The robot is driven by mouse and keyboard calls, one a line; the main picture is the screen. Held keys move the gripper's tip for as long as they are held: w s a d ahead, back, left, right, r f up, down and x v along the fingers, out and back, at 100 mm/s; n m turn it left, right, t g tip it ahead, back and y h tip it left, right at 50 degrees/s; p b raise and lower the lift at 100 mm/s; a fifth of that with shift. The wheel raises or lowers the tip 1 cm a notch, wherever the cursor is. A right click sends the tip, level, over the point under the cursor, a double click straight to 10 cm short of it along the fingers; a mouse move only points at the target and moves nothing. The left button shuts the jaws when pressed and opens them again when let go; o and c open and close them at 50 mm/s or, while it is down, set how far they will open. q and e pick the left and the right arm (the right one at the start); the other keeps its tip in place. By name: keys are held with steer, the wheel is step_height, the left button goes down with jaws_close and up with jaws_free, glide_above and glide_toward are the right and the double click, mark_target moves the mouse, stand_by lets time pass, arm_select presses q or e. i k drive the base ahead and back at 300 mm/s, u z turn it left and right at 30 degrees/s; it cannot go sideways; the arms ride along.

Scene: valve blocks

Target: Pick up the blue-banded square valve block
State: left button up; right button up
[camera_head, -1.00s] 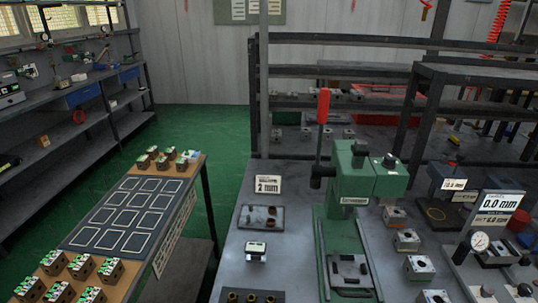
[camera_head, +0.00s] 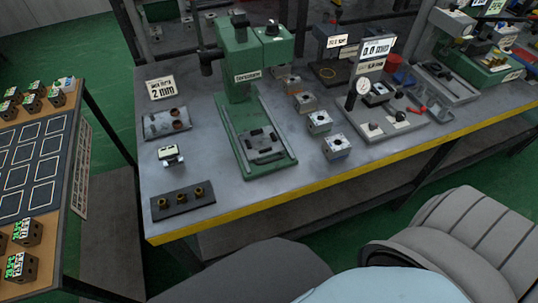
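Several square silver valve blocks stand in a slanting row on the grey workbench, right of the green press. The nearest block (camera_head: 336,146) is close to the bench's front edge. Behind it are a second block (camera_head: 319,122), a third block (camera_head: 305,102) and others farther back. They are too small to tell for sure which has a blue band. Neither of my grippers is in view.
The green press (camera_head: 262,140) stands mid-bench. A dark strip with brass fittings (camera_head: 182,201) and a small white-topped device (camera_head: 170,156) lie to its left. A gauge stand (camera_head: 376,110) is right of the blocks. A side table with dark panels (camera_head: 40,160) stands left.

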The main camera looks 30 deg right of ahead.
mark_target(334, 152)
steer(key=z, duration=3.9)
steer(key=i, duration=2.1)
steer(key=u, duration=2.9)
